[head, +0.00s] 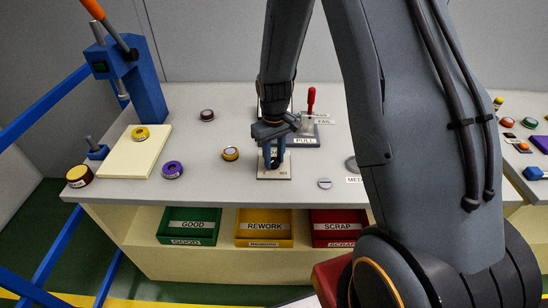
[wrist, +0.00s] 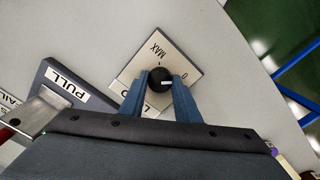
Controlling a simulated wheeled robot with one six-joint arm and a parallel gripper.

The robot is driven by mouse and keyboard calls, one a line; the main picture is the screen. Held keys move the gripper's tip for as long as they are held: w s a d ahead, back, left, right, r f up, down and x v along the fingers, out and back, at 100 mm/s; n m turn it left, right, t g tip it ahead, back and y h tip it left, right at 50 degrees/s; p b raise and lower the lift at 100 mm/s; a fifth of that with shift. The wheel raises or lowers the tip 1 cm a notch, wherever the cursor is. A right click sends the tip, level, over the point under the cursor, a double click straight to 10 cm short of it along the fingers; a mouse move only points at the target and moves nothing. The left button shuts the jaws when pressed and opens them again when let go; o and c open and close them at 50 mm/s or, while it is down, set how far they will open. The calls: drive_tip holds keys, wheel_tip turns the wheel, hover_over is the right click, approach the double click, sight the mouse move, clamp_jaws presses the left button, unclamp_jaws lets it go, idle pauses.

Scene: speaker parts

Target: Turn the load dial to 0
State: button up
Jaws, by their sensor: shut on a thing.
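The load dial is a round black knob (wrist: 158,77) on a cream plate (wrist: 196,71) printed MAX and 0. In the wrist view a small white mark shows on the knob's right side, the side of the 0; whether it lines up with the 0 is unclear. My gripper (wrist: 160,84) has its two blue fingers on either side of the knob and is shut on it. In the head view my gripper (head: 273,163) points down over the plate (head: 274,178) and hides much of the dial.
A PULL fixture (head: 306,140) with a red-handled lever (head: 311,99) stands just behind and right of the dial. A yellow-ringed part (head: 230,154) lies left of it, a small grey disc (head: 324,183) right. Green (head: 188,226), yellow (head: 264,228) and red (head: 338,228) bins sit below.

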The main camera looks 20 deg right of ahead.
sight(274, 160)
idle(0.4)
drive_tip(key=o, duration=1)
drive_tip(key=shift+o, duration=0.2)
wheel_tip(274, 160, up, 8)
drive_tip(key=shift+f+b, duration=0.25)
drive_tip(key=shift+b, duration=0.65)
drive_tip(key=shift+r, duration=0.2)
